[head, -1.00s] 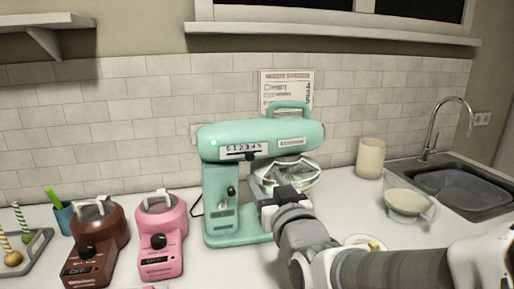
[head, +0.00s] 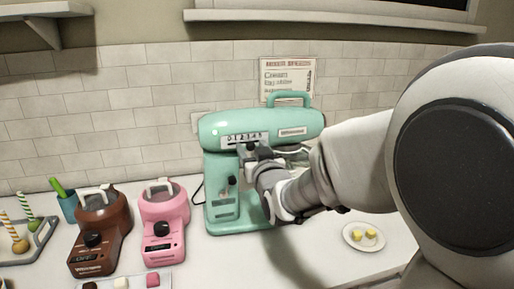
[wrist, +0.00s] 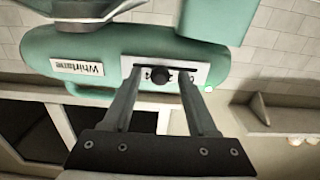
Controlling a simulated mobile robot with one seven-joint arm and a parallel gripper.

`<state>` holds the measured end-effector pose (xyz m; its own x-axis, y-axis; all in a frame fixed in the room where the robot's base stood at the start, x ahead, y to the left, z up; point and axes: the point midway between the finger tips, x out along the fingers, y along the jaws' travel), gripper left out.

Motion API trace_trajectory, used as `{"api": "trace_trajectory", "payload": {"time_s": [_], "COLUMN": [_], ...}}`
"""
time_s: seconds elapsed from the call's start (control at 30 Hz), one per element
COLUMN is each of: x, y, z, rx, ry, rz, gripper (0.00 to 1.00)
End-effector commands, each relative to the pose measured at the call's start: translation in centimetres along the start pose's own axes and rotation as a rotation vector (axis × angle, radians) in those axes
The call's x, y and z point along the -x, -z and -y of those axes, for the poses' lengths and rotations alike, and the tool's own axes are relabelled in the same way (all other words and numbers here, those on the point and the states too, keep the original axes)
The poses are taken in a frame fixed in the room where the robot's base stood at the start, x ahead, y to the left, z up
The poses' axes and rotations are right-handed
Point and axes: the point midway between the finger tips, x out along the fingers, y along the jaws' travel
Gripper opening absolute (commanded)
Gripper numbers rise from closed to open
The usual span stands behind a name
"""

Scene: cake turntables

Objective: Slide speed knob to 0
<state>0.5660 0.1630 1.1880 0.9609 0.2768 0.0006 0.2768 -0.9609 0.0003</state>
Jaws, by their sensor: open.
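The mint-green stand mixer (head: 218,165) stands against the tiled wall. Its numbered speed scale (head: 240,138) is on the side of its head. The black speed knob (wrist: 159,76) shows in the wrist view, which is upside down, in a slot on the pale scale plate. My gripper (head: 250,151) is at the mixer head by the scale and covers the knob in the head view. In the wrist view my open gripper (wrist: 162,71) has one finger on each side of the knob, with gaps between. The number at the knob cannot be read.
A brown machine (head: 100,230) and a pink one (head: 164,222) stand left of the mixer. A small plate (head: 352,243) with yellow pieces is on the counter at right. A tray (head: 136,280) of small pieces lies in front. My arm hides the right side.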

Motion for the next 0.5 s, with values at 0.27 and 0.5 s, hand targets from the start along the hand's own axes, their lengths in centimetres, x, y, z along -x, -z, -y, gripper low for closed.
{"api": "trace_trajectory", "payload": {"time_s": [0.27,0.5], "x": [-0.19,-0.17], "y": [-0.03,-0.03], "z": [-0.01,-0.01], "rx": [0.000,0.000], "ry": [0.000,0.000], "rz": [0.001,0.001], "gripper": [0.58,0.21]}}
